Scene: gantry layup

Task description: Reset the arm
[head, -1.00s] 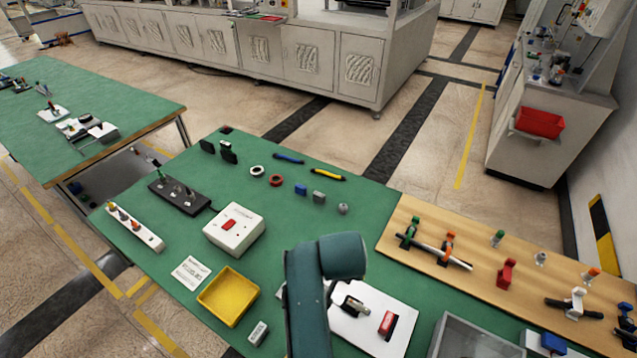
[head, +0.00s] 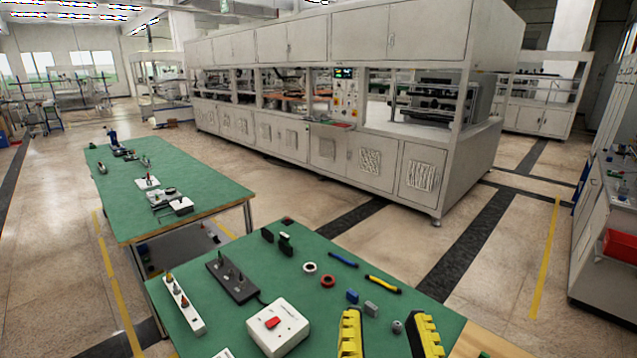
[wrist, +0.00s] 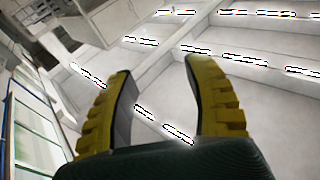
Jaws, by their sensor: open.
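My gripper (head: 388,335) shows at the bottom of the head view, with its two yellow ridged fingers pointing up and set well apart. It is open, and nothing is between the fingers. It stands in front of the near green table (head: 225,316) from this view; its height above the table is hard to tell. In the wrist view my gripper (wrist: 160,100) is also open and empty, and the camera faces the ceiling lights (wrist: 195,50) and windows.
On the near table are a white box with a red switch (head: 278,326), a black socket strip (head: 231,279), a white strip (head: 183,304), a yellow-black tool (head: 383,284) and a blue one (head: 343,259). A second green table (head: 200,185) stands left. A large machine (head: 300,135) stands behind.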

